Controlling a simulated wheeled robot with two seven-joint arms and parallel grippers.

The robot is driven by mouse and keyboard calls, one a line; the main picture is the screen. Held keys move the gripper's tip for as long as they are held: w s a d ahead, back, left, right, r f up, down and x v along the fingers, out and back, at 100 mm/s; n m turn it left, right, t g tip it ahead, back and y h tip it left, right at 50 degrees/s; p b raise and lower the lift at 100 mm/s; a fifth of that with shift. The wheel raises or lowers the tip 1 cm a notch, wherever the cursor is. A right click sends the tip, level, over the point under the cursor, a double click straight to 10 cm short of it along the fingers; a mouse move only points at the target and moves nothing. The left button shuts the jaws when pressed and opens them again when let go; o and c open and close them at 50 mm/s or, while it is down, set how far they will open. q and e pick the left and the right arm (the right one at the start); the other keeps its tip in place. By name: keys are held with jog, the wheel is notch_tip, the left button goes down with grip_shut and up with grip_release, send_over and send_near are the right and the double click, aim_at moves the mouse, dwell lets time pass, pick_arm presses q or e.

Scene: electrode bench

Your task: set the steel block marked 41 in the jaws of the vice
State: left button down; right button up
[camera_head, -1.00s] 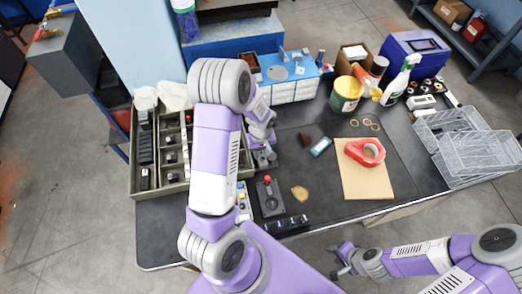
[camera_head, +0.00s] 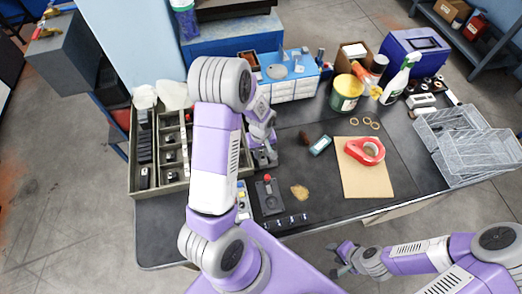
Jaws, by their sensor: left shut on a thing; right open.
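My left gripper (camera_head: 263,143) is low over the bench, just right of my upright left forearm. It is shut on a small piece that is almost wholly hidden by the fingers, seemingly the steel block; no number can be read. A small grey metal fixture (camera_head: 265,159), which looks like the vice, is directly below the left gripper. I cannot tell whether the held piece touches it or sits between its jaws. My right gripper (camera_head: 340,261) is open and empty, in front of the bench's front edge.
A compartment tray (camera_head: 131,168) with dark blocks stands at the left. A red-knobbed device (camera_head: 269,194) and a row of dark blocks (camera_head: 286,221) lie in front. A drawer unit (camera_head: 293,88) stands behind. Red tape (camera_head: 365,151) lies on cardboard (camera_head: 365,184); wire baskets (camera_head: 470,150) are at the right.

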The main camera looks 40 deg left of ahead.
pick_arm(q)
jog(key=shift+f+b, duration=0.8)
jog(key=shift+f, duration=0.15)
dwell(0.4)
jog(key=c, duration=0.7)
grip_release()
jog(key=shift+c, duration=0.2)
jog(key=shift+r+p, duration=0.8)
jog(key=shift+r, duration=3.05)
jog(key=shift+r, duration=0.1)
notch_tip(320, 180, up, 5)
jog(key=p, duration=0.4)
jog(key=shift+s+f, duration=0.15)
jog(key=shift+f, duration=0.05)
